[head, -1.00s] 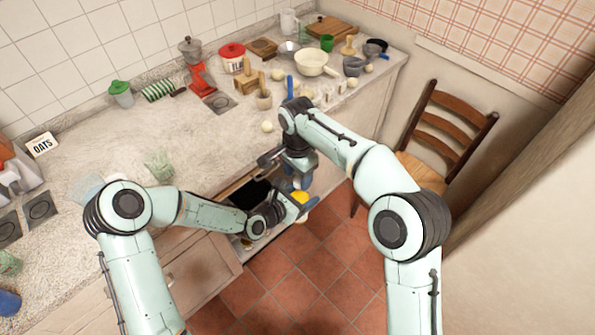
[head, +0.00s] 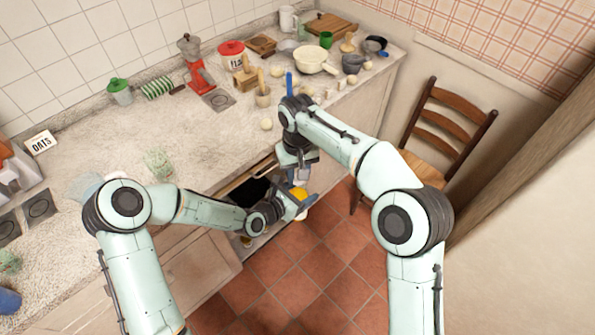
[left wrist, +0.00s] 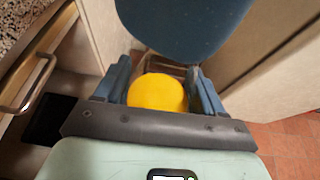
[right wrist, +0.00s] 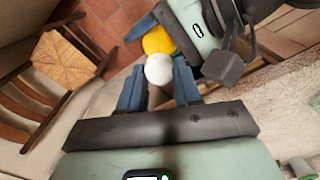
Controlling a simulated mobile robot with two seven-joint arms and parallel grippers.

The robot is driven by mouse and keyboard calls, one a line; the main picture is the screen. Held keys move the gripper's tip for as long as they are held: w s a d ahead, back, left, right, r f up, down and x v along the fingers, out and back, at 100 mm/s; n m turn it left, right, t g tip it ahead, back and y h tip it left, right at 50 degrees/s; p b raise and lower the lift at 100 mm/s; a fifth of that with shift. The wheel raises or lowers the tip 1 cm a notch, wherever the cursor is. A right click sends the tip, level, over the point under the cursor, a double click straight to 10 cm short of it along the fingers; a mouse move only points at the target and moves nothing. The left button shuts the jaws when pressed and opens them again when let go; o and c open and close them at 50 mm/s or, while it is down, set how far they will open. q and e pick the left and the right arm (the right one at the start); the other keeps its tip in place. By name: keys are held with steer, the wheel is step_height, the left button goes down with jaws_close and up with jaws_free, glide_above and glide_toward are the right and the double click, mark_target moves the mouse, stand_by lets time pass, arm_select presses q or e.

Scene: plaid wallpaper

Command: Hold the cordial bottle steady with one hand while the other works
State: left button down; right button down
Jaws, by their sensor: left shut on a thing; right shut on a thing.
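The cordial bottle shows as a rounded yellow body (head: 299,194) in front of the counter. It lies between the fingers of my left gripper (left wrist: 158,90), which is shut on it. A round white piece, seemingly its cap (right wrist: 159,69), sits between the fingers of my right gripper (right wrist: 160,88), which is shut on it from above. In the right wrist view the yellow body (right wrist: 157,40) is just beyond the white piece, in the left gripper's blue fingers. I cannot tell whether the cap and body still touch. The bottle's lower part is mostly hidden.
A wooden chair (head: 432,135) stands to the right. The counter (head: 110,155) bears jars, a red grinder (head: 197,75) and bowls at the back. Tiled floor is free below.

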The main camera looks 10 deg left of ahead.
steer(key=n, duration=0.4)
steer(key=shift+a+r+n, duration=0.15)
steer(key=shift+a+n, duration=0.1)
steer(key=shift+n, duration=0.15)
steer(key=n, duration=0.6)
steer(key=shift+n, duration=0.3)
steer(key=n, duration=0.6)
steer(key=shift+n, duration=0.4)
steer(key=n, duration=0.4)
steer(key=shift+n, duration=0.3)
steer(key=n, duration=0.4)
steer(key=shift+d, duration=0.1)
steer(key=n, duration=0.4)
steer(key=shift+w+n, duration=0.1)
steer(key=shift+n, duration=0.3)
steer(key=n, duration=0.6)
steer(key=shift+w+d+r, duration=0.1)
steer(key=shift+w, duration=0.05)
